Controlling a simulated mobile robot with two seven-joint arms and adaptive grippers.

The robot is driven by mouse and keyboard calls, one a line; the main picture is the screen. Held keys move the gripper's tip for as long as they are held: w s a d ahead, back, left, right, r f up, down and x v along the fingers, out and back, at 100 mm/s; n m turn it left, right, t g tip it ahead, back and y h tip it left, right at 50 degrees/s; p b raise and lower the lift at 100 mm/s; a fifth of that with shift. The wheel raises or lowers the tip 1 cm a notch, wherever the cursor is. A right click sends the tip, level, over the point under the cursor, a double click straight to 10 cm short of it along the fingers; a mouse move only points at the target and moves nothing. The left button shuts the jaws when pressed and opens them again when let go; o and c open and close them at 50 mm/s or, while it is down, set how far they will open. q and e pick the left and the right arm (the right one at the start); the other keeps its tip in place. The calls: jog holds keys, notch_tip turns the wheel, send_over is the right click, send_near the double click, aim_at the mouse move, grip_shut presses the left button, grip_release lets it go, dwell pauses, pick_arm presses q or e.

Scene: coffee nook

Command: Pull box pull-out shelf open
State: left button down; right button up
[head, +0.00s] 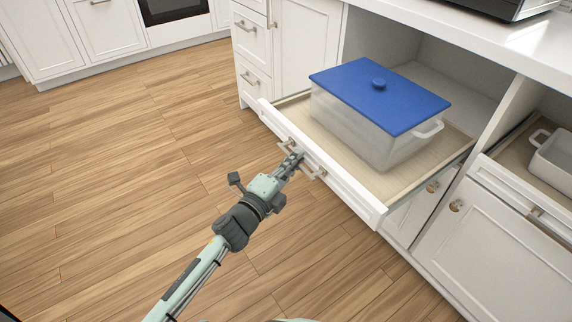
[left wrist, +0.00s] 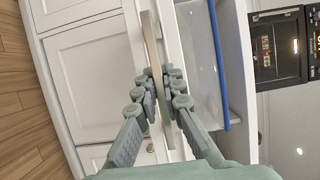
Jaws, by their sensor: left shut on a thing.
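The pull-out shelf (head: 333,182) stands out from the white cabinet, with its wooden bottom showing. A clear box with a blue lid (head: 378,93) and a white side handle sits on it. The shelf front carries a bar handle (head: 313,173). My left gripper (head: 295,158) is at this handle. In the left wrist view, the fingers of my left gripper (left wrist: 163,88) are closed around the handle (left wrist: 152,50), one on each side. The fingers hide part of the handle. My right gripper is in neither view.
To the right, another pull-out shelf (head: 511,187) holds a white pot (head: 553,156). White cabinet doors and drawers are below and beside the shelf. A dark appliance (head: 499,7) stands on the counter. The wooden floor (head: 130,170) to the left is clear.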

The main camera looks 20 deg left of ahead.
pick_arm(q)
jog(key=shift+w+d, duration=0.9)
jog(key=shift+w, duration=0.3)
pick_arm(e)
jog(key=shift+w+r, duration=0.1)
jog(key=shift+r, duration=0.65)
pick_arm(q)
jog(key=c, duration=1.6)
grip_release()
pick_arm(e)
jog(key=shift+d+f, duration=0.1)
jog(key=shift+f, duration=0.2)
pick_arm(q)
jog(key=shift+s, duration=0.1)
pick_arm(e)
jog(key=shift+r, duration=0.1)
pick_arm(q)
jog(key=shift+s, duration=0.3)
jog(key=v, duration=1.1)
jog(key=shift+s+a, duration=0.1)
jog(key=shift+a, duration=0.05)
